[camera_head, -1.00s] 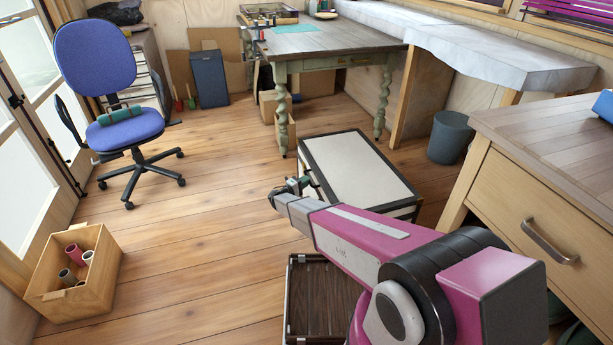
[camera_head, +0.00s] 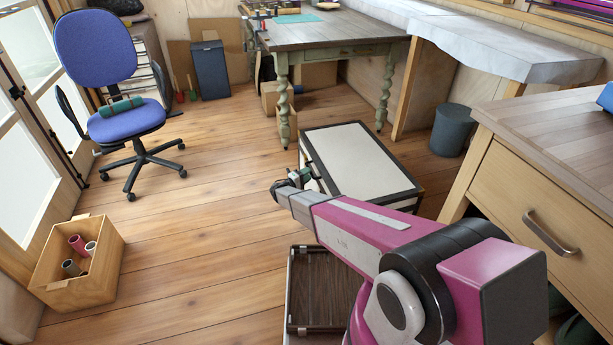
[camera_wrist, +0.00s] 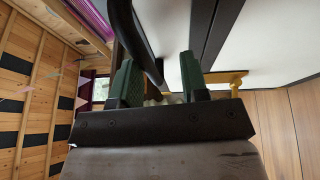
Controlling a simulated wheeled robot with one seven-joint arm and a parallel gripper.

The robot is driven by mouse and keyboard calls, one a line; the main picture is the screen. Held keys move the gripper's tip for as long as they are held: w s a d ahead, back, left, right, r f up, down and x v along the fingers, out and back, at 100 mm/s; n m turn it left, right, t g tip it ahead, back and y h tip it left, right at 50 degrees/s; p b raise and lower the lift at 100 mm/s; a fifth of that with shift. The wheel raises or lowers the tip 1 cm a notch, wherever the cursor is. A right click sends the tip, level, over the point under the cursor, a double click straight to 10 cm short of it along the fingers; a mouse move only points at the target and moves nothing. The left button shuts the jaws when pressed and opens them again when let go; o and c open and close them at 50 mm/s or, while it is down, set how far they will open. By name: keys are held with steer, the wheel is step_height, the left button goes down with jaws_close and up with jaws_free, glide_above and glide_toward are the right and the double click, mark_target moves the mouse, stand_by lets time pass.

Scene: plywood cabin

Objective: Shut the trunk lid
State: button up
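The trunk (camera_head: 358,158) stands on the floor in the middle of the head view. It shows a pale panel with a dark border; I cannot tell for certain how far its lid is raised. My gripper (camera_head: 292,184) is at the trunk's near left side. In the wrist view, its two green fingers (camera_wrist: 158,82) stand apart. A dark bar (camera_wrist: 143,42) runs behind or between them; I cannot tell whether they touch it. The pale panel (camera_wrist: 275,40) with dark strips and a brass-coloured fitting (camera_wrist: 228,77) show beyond the fingers. My arm hides the trunk's near part.
A brown slatted tray (camera_head: 326,290) lies low in front. A wooden drawer unit (camera_head: 535,195) stands close on the right, and a grey bin (camera_head: 452,130) behind. A table (camera_head: 330,32), a blue chair (camera_head: 125,122) and a wooden box (camera_head: 100,283) stand around.

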steer(key=shift+s+a+r, duration=0.1)
steer(key=shift+a, duration=0.05)
steer(key=v, duration=1)
steer(key=shift+a, duration=0.25)
steer(key=shift+s, duration=0.1)
